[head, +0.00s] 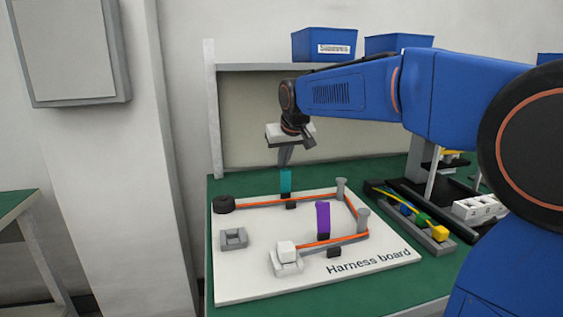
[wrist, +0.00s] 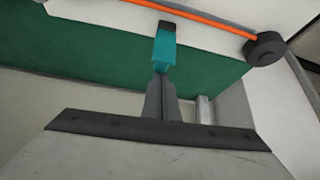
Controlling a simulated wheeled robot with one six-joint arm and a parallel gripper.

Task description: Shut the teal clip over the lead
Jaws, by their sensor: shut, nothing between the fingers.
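The teal clip (head: 286,180) stands upright on its dark base at the back edge of the white harness board (head: 235,277). The orange lead (head: 266,200) runs from a black round part past the clip's base, around two grey posts, to a white connector (head: 286,249). My gripper (head: 285,160) is shut and empty, just above and behind the teal clip. In the wrist view the shut fingertips (wrist: 160,76) are close to the clip's free end (wrist: 163,48); I cannot tell whether they touch. The clip's flap stands up, not over the lead.
A purple clip (head: 323,219) stands upright on the front run of the lead. An empty grey holder (head: 234,238) sits at the board's left. A back panel (head: 250,120) rises behind the board.

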